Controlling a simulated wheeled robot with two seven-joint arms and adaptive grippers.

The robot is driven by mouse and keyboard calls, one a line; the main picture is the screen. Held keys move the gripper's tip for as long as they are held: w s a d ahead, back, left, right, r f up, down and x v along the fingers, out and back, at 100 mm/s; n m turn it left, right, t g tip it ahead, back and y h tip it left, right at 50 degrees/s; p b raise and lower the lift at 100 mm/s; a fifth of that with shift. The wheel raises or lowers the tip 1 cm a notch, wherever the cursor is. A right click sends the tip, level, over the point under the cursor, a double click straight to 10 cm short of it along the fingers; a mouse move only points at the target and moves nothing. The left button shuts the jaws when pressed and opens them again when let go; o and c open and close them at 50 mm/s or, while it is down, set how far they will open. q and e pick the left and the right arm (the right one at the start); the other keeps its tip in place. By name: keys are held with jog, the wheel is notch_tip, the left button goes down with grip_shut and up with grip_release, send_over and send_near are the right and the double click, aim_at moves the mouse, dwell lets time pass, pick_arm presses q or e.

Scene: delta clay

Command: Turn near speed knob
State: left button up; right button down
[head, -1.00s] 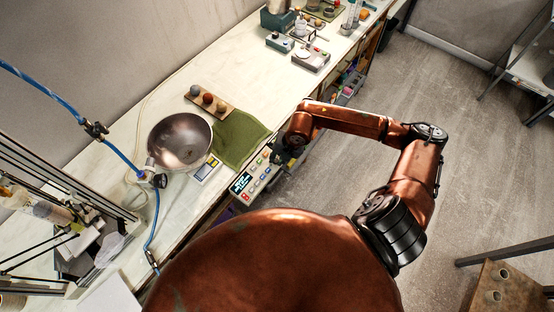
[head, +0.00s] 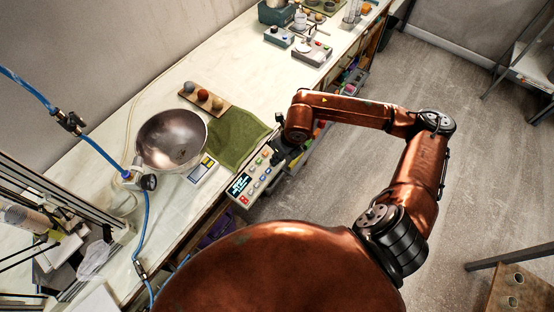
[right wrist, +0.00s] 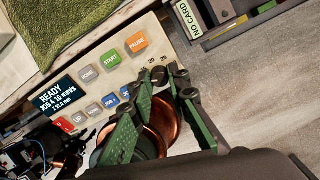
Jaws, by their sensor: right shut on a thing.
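The control panel (head: 258,176) sits at the bench's front edge, with a lit display and coloured buttons. In the right wrist view the panel (right wrist: 120,72) shows a display reading READY, an orange PAUSE button and a green START button. Scale marks 20 and 25 (right wrist: 153,66) show beside my fingertips. My right gripper (right wrist: 172,82), with green fingers and black tips, is shut on the near speed knob at the panel's right end. The knob is mostly hidden by the fingers. In the head view this gripper (head: 282,152) is small and dark. My left gripper is out of view.
A metal bowl (head: 171,139) and a green cloth (head: 238,138) lie behind the panel. A wooden board (head: 224,104) holds coloured balls. A blue hose (head: 146,222) hangs at the left. Drawers with trays sit under the bench edge; open floor (head: 345,185) lies to the right.

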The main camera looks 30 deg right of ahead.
jog(key=shift+n+b, duration=1)
jog(key=shift+n, duration=0.4)
jog(key=c, duration=1.8)
grip_release()
jog(key=v, duration=1.2)
jog(key=shift+a, duration=0.15)
jog(key=shift+s, duration=0.1)
